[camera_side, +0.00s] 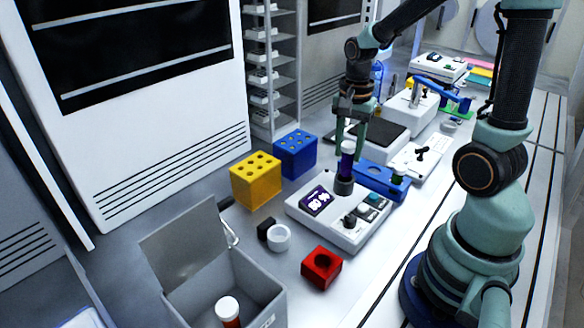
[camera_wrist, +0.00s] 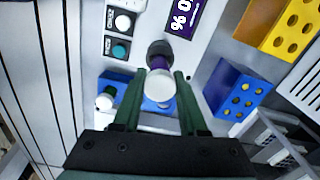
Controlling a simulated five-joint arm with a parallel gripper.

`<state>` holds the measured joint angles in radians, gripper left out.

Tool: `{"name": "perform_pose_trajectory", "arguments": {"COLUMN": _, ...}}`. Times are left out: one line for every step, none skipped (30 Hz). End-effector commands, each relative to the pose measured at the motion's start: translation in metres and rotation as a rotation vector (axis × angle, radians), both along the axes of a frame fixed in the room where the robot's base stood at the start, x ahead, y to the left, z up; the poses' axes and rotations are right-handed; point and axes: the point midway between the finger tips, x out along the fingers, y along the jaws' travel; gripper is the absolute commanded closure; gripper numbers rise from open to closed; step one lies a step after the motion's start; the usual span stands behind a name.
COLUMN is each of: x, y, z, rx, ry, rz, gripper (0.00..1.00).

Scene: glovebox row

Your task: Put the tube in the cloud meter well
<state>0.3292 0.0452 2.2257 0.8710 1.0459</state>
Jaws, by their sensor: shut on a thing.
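The tube (camera_side: 346,168) is purple with a white cap. It stands upright between the fingers of my gripper (camera_side: 350,149), which is shut on it near the cap. The cloud meter (camera_side: 322,226) is a white box with a purple display and a dark round well (camera_side: 344,187). The tube's lower end is at the well's mouth in the side view; I cannot tell how deep it sits. In the wrist view the white cap (camera_wrist: 160,87) lies between the fingertips (camera_wrist: 159,73), with the dark well (camera_wrist: 160,50) just beyond.
A blue rack (camera_side: 381,182) with a green-capped tube stands just behind the meter. Yellow (camera_side: 255,182) and blue (camera_side: 295,155) holed blocks stand to the left. A red block (camera_side: 321,268), a white cup (camera_side: 278,238) and an open grey bin (camera_side: 258,283) are in front.

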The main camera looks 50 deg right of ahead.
Motion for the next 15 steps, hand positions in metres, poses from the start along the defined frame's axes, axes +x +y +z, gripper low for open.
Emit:
{"name": "perform_pose_trajectory", "arguments": {"x": 0.000, "y": 0.000, "z": -0.005, "rx": 0.001, "ry": 0.002, "rz": 0.000, "gripper": 1.00}}
{"name": "perform_pose_trajectory", "arguments": {"x": 0.000, "y": 0.000, "z": -0.006, "rx": 0.001, "ry": 0.001, "rz": 0.000, "gripper": 1.00}}
{"name": "perform_pose_trajectory", "arguments": {"x": 0.000, "y": 0.000, "z": -0.008, "rx": 0.000, "ry": 0.000, "rz": 0.000, "gripper": 1.00}}
{"name": "perform_pose_trajectory", "arguments": {"x": 0.000, "y": 0.000, "z": -0.010, "rx": 0.000, "ry": 0.001, "rz": 0.000, "gripper": 1.00}}
{"name": "perform_pose_trajectory", "arguments": {"x": 0.000, "y": 0.000, "z": -0.013, "rx": 0.001, "ry": 0.002, "rz": 0.000, "gripper": 1.00}}
{"name": "perform_pose_trajectory", "arguments": {"x": -0.001, "y": 0.000, "z": -0.018, "rx": 0.001, "ry": 0.002, "rz": 0.000, "gripper": 1.00}}
{"name": "perform_pose_trajectory", "arguments": {"x": -0.001, "y": 0.000, "z": -0.023, "rx": 0.001, "ry": 0.004, "rz": 0.000, "gripper": 1.00}}
{"name": "perform_pose_trajectory", "arguments": {"x": -0.001, "y": 0.000, "z": -0.027, "rx": 0.001, "ry": 0.004, "rz": 0.000, "gripper": 1.00}}
{"name": "perform_pose_trajectory", "arguments": {"x": -0.001, "y": 0.000, "z": -0.033, "rx": 0.002, "ry": 0.005, "rz": 0.000, "gripper": 1.00}}
{"name": "perform_pose_trajectory", "arguments": {"x": -0.001, "y": 0.000, "z": -0.037, "rx": 0.001, "ry": 0.004, "rz": 0.000, "gripper": 1.00}}
{"name": "perform_pose_trajectory", "arguments": {"x": -0.001, "y": 0.000, "z": -0.040, "rx": 0.001, "ry": 0.004, "rz": 0.000, "gripper": 1.00}}
{"name": "perform_pose_trajectory", "arguments": {"x": 0.000, "y": 0.000, "z": -0.043, "rx": 0.001, "ry": 0.002, "rz": 0.000, "gripper": 1.00}}
{"name": "perform_pose_trajectory", "arguments": {"x": 0.000, "y": 0.000, "z": -0.045, "rx": 0.001, "ry": 0.001, "rz": 0.000, "gripper": 1.00}}
{"name": "perform_pose_trajectory", "arguments": {"x": 0.000, "y": 0.000, "z": -0.046, "rx": 0.000, "ry": 0.001, "rz": 0.000, "gripper": 1.00}}
{"name": "perform_pose_trajectory", "arguments": {"x": 0.000, "y": 0.000, "z": -0.046, "rx": 0.000, "ry": 0.000, "rz": 0.000, "gripper": 1.00}}
